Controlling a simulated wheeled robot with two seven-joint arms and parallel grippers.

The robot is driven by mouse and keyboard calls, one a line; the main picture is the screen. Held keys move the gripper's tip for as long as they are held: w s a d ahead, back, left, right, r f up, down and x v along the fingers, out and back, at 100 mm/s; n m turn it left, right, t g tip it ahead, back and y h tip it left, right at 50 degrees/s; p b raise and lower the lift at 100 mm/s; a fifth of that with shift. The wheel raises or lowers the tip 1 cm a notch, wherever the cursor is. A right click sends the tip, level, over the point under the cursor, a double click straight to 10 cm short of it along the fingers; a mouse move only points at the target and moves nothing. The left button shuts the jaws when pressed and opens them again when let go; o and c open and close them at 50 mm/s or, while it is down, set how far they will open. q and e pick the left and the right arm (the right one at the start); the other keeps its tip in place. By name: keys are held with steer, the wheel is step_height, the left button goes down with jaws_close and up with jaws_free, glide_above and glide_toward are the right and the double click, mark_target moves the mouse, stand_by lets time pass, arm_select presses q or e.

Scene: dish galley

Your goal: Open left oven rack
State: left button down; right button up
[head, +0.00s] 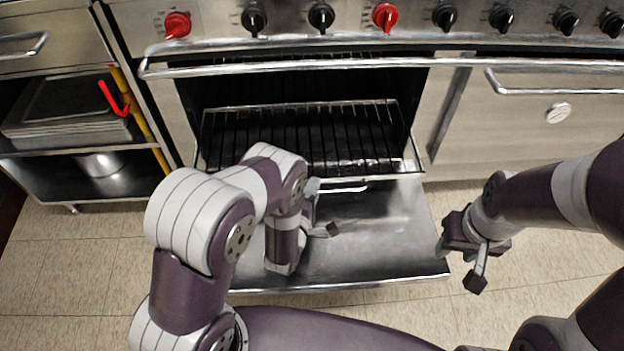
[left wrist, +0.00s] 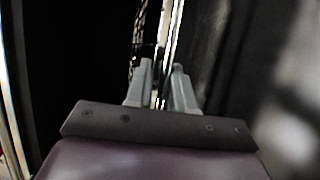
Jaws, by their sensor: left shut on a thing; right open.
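The left oven's door (head: 385,235) is folded down and open in the head view. The wire oven rack (head: 340,135) sits in the dark oven opening, its front edge reaching out over the inner part of the door. My left gripper (head: 322,190) is at the rack's front edge, partly hidden by my own arm. In the left wrist view, the fingers of my left gripper (left wrist: 162,85) are shut on the rack's front bar (left wrist: 170,40). My right gripper (head: 462,262) is open and empty, to the right of the open door.
A closed right oven door (head: 545,100) with a bar handle is to the right. Red and black knobs (head: 321,16) line the panel above. A shelf with trays (head: 70,118) and a pot (head: 102,163) stands at the left. The tiled floor (head: 60,260) is clear.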

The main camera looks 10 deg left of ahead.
arm_select(q)
steer(key=shift+s+d+f, duration=0.1)
steer(key=shift+s+f, duration=0.1)
steer(key=shift+s, duration=0.3)
steer(key=shift+s+f, duration=0.2)
steer(key=shift+s, duration=0.25)
steer(key=c, duration=1.2)
jaws_free()
steer(key=shift+w, duration=0.2)
steer(key=shift+w+r, duration=0.1)
steer(key=shift+r, duration=0.1)
